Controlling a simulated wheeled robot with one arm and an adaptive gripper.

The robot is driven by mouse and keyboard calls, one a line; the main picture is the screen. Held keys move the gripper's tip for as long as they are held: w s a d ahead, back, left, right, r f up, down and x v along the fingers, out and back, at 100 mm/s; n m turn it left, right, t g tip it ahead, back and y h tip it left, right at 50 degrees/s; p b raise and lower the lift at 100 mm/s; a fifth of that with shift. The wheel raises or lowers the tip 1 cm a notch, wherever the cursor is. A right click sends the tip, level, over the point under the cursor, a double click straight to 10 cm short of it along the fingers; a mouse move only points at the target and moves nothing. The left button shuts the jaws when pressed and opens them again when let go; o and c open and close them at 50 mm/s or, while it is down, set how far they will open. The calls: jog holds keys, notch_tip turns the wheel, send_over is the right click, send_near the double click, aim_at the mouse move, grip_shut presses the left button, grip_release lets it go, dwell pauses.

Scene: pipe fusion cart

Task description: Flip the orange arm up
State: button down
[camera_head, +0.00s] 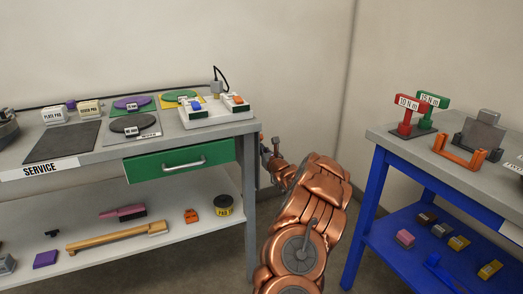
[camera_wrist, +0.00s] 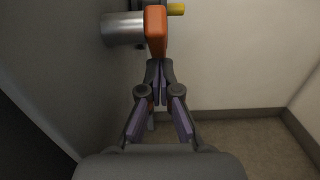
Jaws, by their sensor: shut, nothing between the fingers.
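The orange arm (camera_wrist: 155,30) is at the top of the wrist view, a short upright bar in front of a grey cylinder (camera_wrist: 122,28) that comes out from the left. A yellow piece (camera_wrist: 176,9) sticks out to the right near its top. My gripper (camera_wrist: 157,66) is shut and empty, its fingertips at the lower end of the orange arm; I cannot tell whether they touch. In the head view my gripper (camera_head: 267,148) is at the right end of the service bench, and the orange arm is too small there to make out clearly.
The service bench (camera_head: 248,126) with a green drawer (camera_head: 150,168) stands left of my arm. A blue bench (camera_head: 377,180) with red and green tools stands to the right. A floor gap lies between them, with walls behind. A grey panel (camera_wrist: 50,70) fills the wrist view's left.

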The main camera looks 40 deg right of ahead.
jog(key=shift+f, duration=0.15)
jog(key=shift+w+t+b, duration=0.1)
jog(key=shift+t+b, duration=0.55)
jog(key=shift+t, duration=0.05)
